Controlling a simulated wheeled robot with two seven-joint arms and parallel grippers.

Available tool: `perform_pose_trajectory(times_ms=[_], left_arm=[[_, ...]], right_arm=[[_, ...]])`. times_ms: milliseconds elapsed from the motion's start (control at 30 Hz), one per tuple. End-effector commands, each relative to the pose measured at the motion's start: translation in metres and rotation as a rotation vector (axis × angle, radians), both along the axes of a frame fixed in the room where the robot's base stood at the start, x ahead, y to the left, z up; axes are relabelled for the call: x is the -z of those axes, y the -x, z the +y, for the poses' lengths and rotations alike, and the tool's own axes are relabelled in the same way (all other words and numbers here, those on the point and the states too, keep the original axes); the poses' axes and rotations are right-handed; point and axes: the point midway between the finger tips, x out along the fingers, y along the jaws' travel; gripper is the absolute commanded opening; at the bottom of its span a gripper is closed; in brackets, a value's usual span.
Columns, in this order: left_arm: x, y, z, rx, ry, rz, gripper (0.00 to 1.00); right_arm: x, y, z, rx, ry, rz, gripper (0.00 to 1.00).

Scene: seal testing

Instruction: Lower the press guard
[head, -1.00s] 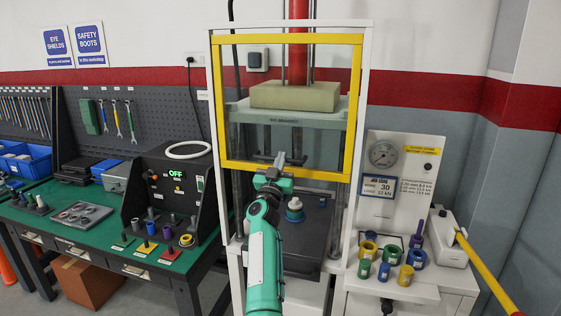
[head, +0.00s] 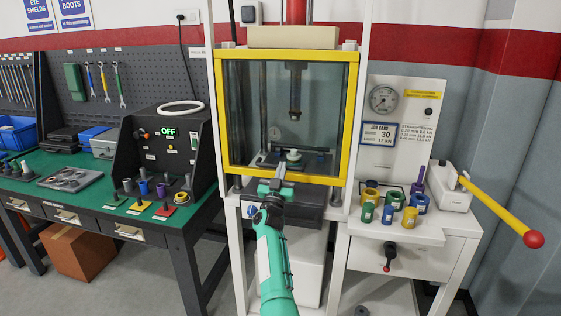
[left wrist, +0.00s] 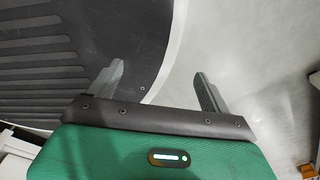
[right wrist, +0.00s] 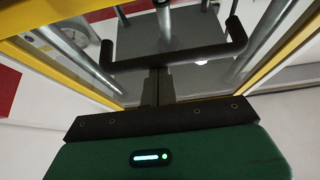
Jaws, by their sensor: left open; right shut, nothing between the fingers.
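The press guard (head: 346,120) is a clear panel in a yellow frame. It covers the press's working space, with its lower edge near the dark base. A black bar handle (right wrist: 180,56) shows in the right wrist view. My right gripper (head: 280,172) is shut and empty at the guard's lower edge. Its fingers (right wrist: 157,84) point at the handle's middle; whether they touch it I cannot tell. Behind the panel, a small white-and-teal piece (head: 293,156) sits on the base. My left gripper (left wrist: 158,82) is open and empty, outside the head view.
A green bench (head: 100,200) with a black control box (head: 150,150) reading OFF stands left. Dark ribbed surface (left wrist: 55,60) lies below my left gripper.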

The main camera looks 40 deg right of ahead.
Motion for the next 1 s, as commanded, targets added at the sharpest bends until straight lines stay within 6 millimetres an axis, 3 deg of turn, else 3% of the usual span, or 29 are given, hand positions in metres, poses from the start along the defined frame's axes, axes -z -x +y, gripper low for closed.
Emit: perform_pose_trajectory(times_ms=[33, 300, 1000], left_arm=[[0.007, -0.02, 0.002, -0.002, -0.001, -0.026, 0.82], [0.01, -0.052, 0.0, -0.006, -0.003, -0.046, 0.82], [0.005, -0.06, 0.0, -0.007, -0.004, -0.052, 0.82]], right_arm=[[0.019, 0.0, -0.001, 0.001, -0.001, 0.003, 0.0], [0.052, 0.0, -0.001, 0.001, 0.0, 0.001, 0.0], [0.056, 0.0, -0.001, -0.001, -0.002, 0.004, 0.0]])
